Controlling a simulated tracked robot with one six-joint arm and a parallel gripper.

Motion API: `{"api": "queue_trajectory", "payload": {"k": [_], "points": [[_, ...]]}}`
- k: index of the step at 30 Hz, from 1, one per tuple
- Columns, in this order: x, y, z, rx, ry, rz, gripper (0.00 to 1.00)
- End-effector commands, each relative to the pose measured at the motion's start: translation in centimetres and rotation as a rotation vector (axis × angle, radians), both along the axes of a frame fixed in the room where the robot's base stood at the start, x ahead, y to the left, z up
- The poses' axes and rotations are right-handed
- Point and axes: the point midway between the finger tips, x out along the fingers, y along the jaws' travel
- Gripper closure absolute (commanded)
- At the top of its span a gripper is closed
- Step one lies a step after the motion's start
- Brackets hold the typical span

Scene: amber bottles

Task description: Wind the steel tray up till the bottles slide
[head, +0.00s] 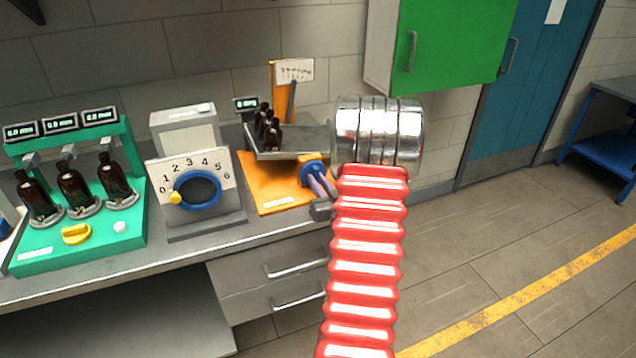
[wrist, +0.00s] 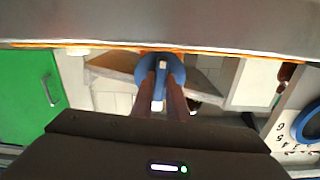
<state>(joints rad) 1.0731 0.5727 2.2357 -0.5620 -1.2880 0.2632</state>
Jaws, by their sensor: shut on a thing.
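The steel tray (head: 305,138) sits on an orange stand (head: 262,190) on the bench and looks about level. Several dark amber bottles (head: 268,128) stand upright in a group at its left end. A blue handwheel (head: 308,171) is at the stand's right front. My gripper (head: 318,184) is shut on this handwheel, its fingers pointing at the hub. My arm hides the tray's right end in the head view.
Left of the stand are a grey dial unit (head: 197,205) marked 0 to 6 and a green rack (head: 75,235) with 3 bottles. A small display (head: 246,104) and a scale plate (head: 293,71) stand behind the tray. A green cupboard (head: 450,45) hangs above right.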

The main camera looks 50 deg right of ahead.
Motion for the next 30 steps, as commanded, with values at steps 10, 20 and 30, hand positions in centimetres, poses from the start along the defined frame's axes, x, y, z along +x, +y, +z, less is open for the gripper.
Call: {"api": "queue_trajectory", "payload": {"k": [10,20,30], "points": [[0.0,0.2,-0.3,0.005,0.006,0.002,0.67],[-0.3,0.2,-0.2,0.002,0.003,0.000,0.67],[-4.0,2.3,-0.2,0.003,0.005,-0.003,0.67]]}}
